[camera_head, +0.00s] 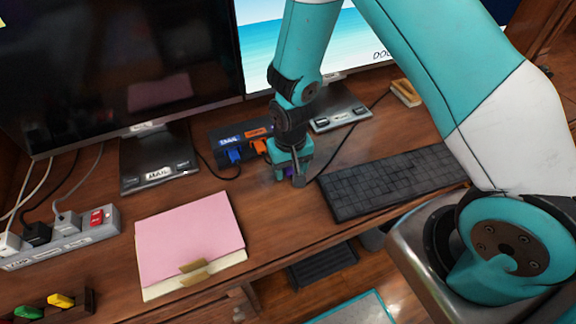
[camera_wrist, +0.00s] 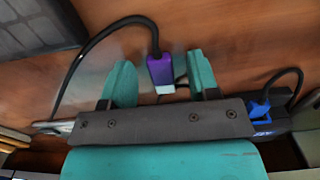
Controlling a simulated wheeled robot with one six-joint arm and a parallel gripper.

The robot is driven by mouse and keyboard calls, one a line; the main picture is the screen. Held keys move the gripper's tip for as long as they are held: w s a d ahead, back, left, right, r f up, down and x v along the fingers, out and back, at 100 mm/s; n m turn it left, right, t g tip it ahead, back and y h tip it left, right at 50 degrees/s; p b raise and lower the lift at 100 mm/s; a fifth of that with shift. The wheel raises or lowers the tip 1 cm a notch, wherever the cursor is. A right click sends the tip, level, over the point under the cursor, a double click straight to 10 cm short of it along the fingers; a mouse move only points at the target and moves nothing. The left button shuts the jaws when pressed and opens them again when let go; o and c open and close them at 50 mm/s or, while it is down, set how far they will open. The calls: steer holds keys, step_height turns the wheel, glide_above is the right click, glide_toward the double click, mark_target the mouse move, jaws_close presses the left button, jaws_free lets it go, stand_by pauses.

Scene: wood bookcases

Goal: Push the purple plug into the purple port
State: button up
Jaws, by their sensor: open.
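The purple plug (camera_wrist: 160,70), with a pale metal end and a black cable, lies on the wooden desk in the wrist view. My gripper (camera_wrist: 159,61) is open, with its two teal fingers on either side of the plug and gaps visible between. In the head view my gripper (camera_head: 291,174) is low over the desk, and only a bit of purple shows beside it. The dark port box (camera_head: 219,135) stands behind my gripper, with a blue plug (camera_head: 233,156) and an orange plug (camera_head: 259,147) at its front. The purple port is hidden from both views.
A black keyboard (camera_head: 385,185) lies right of my gripper. Monitor stands (camera_head: 155,172) rise behind. A pink folder (camera_head: 190,238) lies at front left, and a power strip (camera_head: 70,238) stands at far left. Bare desk lies between folder and keyboard.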

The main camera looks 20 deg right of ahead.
steer(key=shift+f, duration=0.1)
steer(key=shift+c, duration=0.4)
steer(key=c, duration=0.9)
